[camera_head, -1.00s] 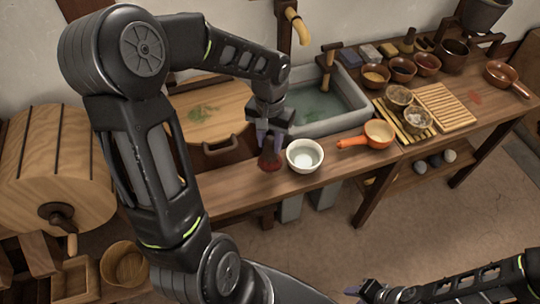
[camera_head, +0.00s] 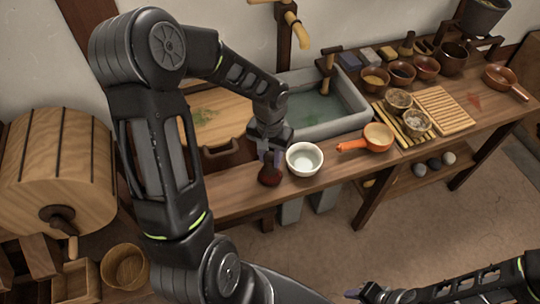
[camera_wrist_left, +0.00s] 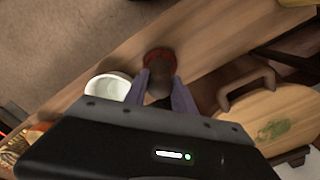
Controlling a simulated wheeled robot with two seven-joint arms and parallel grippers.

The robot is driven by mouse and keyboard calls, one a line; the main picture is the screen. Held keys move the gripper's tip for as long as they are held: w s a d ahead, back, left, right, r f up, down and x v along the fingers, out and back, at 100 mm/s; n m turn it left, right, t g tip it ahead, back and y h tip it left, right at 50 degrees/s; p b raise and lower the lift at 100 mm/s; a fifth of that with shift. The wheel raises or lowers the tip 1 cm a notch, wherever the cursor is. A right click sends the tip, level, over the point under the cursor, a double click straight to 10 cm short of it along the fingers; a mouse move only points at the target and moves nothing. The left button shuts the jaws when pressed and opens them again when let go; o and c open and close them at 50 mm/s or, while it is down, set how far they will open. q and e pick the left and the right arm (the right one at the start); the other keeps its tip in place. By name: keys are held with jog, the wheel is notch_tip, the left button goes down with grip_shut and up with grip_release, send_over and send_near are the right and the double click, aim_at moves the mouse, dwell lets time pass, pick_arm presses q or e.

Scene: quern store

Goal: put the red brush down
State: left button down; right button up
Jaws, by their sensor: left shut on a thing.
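The red brush (camera_head: 270,175), dark with a reddish rim, is held bristle end down at the front edge of the wooden bench (camera_head: 232,196), just left of a white bowl (camera_head: 304,158). My left gripper (camera_head: 271,155) is shut on its upper part. In the left wrist view, the brush (camera_wrist_left: 160,63) shows between the two fingers (camera_wrist_left: 160,90), over the bench top, with the white bowl (camera_wrist_left: 107,87) beside it. I cannot tell whether the brush touches the wood. My right gripper (camera_head: 362,292) is at the bottom edge; its jaws are unclear.
An orange-handled pan (camera_head: 378,137) stands right of the bowl. A stone sink (camera_head: 350,112) with a tap lies behind. A wooden board with a handle (camera_wrist_left: 285,112) is beside the brush. Bowls and a slatted rack (camera_head: 445,107) fill the right side.

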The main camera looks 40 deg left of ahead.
pick_arm(q)
jog(key=shift+f, duration=0.1)
jog(key=shift+f+b, duration=0.15)
jog(key=shift+b, duration=0.15)
jog(key=c, duration=1)
grip_release()
jog(key=shift+c, duration=0.2)
notch_tip(320, 180, up, 13)
jog(key=shift+f, duration=0.2)
